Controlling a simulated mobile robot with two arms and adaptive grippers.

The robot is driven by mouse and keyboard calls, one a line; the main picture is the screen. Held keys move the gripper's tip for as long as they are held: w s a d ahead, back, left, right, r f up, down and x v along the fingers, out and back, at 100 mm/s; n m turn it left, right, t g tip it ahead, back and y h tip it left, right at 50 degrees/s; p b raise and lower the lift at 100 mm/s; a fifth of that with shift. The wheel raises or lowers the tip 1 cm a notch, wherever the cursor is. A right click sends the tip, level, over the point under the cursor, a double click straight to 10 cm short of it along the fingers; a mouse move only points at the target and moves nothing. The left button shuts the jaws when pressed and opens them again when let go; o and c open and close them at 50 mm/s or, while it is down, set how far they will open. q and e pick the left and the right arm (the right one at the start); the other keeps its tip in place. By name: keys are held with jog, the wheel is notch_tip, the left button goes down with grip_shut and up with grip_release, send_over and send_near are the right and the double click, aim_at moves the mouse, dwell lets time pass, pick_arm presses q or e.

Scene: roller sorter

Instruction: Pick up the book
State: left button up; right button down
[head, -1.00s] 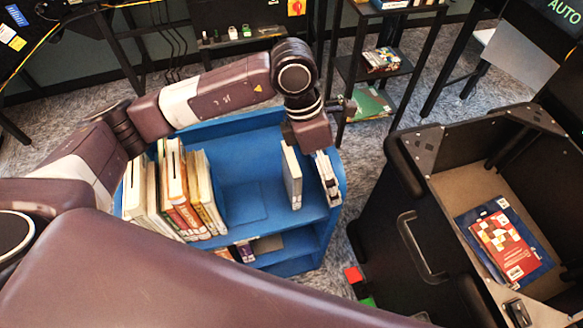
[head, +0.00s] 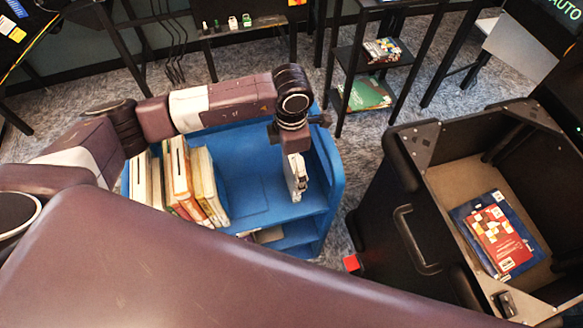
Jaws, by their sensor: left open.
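Several upright books (head: 180,180) stand in a row at the left of the blue cart's top shelf (head: 245,195). Which book the task means is not clear. My left gripper (head: 297,190) points down over the right part of that shelf, well apart from the row. It is open. A pale edge shows by its fingers, but I cannot tell whether it is a thin upright book or a finger. My right gripper is not in view.
A black bin (head: 407,150) at the right holds a red book (head: 497,240) on a blue book (head: 467,218). A black rack (head: 345,60) stands behind the cart. The shelf's middle is bare. My brown arm link covers the foreground.

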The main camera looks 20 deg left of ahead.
pick_arm(q)
jog(key=shift+c, duration=0.3)
jog(key=c, duration=1.3)
jog(key=shift+c, duration=0.8)
jog(key=shift+r, duration=0.15)
